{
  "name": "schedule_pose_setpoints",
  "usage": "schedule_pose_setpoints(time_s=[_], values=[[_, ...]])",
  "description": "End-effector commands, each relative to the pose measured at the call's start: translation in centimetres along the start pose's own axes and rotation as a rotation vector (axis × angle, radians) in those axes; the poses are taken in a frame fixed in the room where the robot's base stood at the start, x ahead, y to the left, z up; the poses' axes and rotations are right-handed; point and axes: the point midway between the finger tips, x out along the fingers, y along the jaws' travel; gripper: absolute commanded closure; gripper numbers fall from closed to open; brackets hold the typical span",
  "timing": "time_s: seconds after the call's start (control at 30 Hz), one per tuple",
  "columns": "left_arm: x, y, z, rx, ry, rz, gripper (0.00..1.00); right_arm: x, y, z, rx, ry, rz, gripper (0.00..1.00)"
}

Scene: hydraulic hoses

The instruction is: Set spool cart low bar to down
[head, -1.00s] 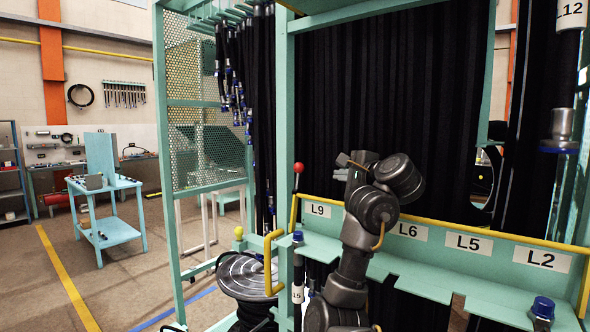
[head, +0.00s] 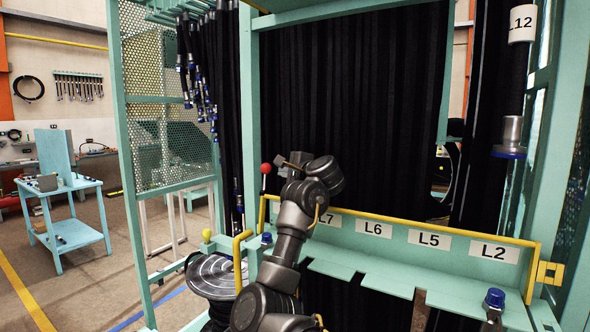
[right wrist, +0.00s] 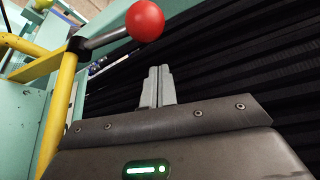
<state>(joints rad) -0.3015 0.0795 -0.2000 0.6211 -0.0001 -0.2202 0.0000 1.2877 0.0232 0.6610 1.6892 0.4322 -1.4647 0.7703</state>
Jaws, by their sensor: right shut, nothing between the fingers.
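The yellow low bar (head: 400,226) runs across the teal spool cart (head: 390,262), above the hose labels. A lever with a red ball knob (head: 265,168) stands at the bar's left end. In the right wrist view the red ball (right wrist: 145,20) sits on a grey rod that meets the yellow bar (right wrist: 58,115). My right gripper (head: 281,162) is just right of the red ball in the head view. In the right wrist view its fingers (right wrist: 157,87) are shut and empty, apart from ball and rod in the picture. My right arm hides part of the bar's left end. My left gripper is out of view.
Black hoses (head: 350,110) hang behind the bar. A yellow handle (head: 239,260) and a hose coil (head: 212,273) are at the lower left. Blue-capped fittings (head: 495,298) stand at the front. A teal side table (head: 75,240) stands far left, with open floor around it.

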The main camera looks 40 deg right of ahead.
Motion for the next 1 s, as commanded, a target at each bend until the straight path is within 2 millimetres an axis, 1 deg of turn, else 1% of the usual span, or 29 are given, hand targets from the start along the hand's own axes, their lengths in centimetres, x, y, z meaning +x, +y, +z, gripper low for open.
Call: schedule_pose_setpoints(time_s=[0.03,0.13,0.27,0.73,1.0], values=[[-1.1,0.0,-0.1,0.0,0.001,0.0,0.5,-0.4,-0.5,0.9,-0.006,0.001,0.001,1.0],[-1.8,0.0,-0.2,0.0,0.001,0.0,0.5,-0.8,-0.3,1.9,-0.004,0.002,0.001,1.0],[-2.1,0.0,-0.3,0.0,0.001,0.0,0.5,-1.1,-0.2,2.7,-0.001,0.002,0.001,1.0],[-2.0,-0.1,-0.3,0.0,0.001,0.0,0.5,-1.2,0.0,3.0,-0.004,0.001,-0.002,1.0],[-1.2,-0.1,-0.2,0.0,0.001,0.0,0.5,-1.6,0.2,3.7,-0.052,0.001,-0.028,1.0]])
